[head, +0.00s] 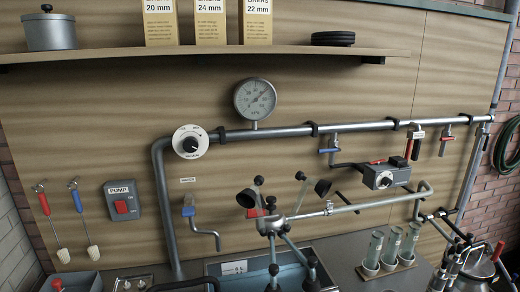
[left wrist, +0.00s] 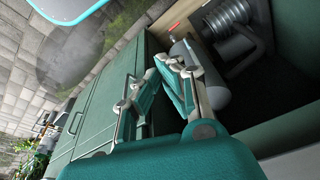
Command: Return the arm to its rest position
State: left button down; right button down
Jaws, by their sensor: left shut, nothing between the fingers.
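My left gripper (left wrist: 158,82) shows in the left wrist view, with its teal and grey fingers shut and nothing between them. It is in front of a green cabinet front (left wrist: 90,110) and beside a dark open recess. I cannot tell whether it touches either of them. Neither arm shows in the head view. My right gripper is in no view.
In the recess are a grey cylinder (left wrist: 205,75) and a ribbed machine part (left wrist: 232,25). The head view shows a wall shelf (head: 210,51), a pipe with a gauge (head: 255,98), a milking cluster (head: 284,222) and glass tubes (head: 392,246) over a grey counter.

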pick_arm(q)
jog(key=s+f+g+b, duration=0.1)
jog(key=s+f+b, duration=0.15)
jog(key=f, duration=0.75)
jog(key=s+f+b, duration=0.1)
jog(key=s+f, duration=0.3)
jog(key=f, duration=0.5)
jog(key=s+a+f+b, duration=0.2)
jog(key=s+a+f, duration=0.1)
jog(key=s+f, duration=0.9)
jog(key=shift+s+a+f+g, duration=0.15)
jog(key=shift+s+g, duration=0.15)
jog(key=shift+g, duration=0.1)
